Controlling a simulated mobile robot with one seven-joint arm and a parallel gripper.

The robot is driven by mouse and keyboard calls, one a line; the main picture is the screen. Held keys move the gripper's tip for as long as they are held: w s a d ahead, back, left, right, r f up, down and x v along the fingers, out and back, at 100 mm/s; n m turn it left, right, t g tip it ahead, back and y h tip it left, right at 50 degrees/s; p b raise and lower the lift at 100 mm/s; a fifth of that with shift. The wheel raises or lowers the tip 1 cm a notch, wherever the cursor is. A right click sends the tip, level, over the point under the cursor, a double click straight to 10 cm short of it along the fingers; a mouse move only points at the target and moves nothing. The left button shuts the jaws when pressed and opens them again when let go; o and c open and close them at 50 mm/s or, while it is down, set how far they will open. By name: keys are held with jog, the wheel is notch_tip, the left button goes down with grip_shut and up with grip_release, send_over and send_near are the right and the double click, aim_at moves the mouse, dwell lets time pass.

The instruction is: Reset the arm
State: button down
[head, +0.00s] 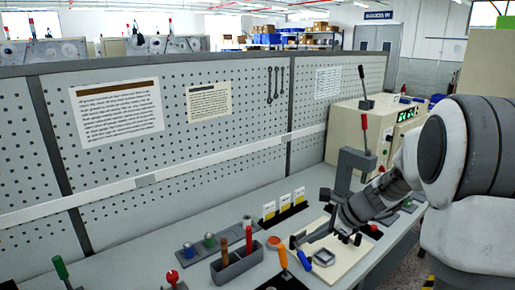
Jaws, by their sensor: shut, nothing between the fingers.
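My arm reaches in from the right. My gripper (340,224) is low over a pale board (345,255) on the workbench. It is shut and appears empty. Its fingertips are small and partly merge with the dark parts around them, so I cannot tell whether they touch anything.
A grey holder (237,267) with upright handles stands left of the board. An orange-handled tool (283,257) is beside it. A grey upright post (349,170) and a beige machine (345,119) with levers stand behind. A perforated panel (215,150) backs the bench.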

jog(key=s+a+r+n+h, duration=0.2)
jog(key=s+a+r+n, duration=0.3)
jog(key=s+r+n, duration=0.6)
jog(key=s+d+n+h, duration=0.2)
jog(key=s+n+h, duration=0.1)
jog(key=s+n, duration=0.8)
jog(key=s, duration=0.5)
jog(key=shift+r+t+h, duration=0.3)
jog(key=shift+t, duration=0.1)
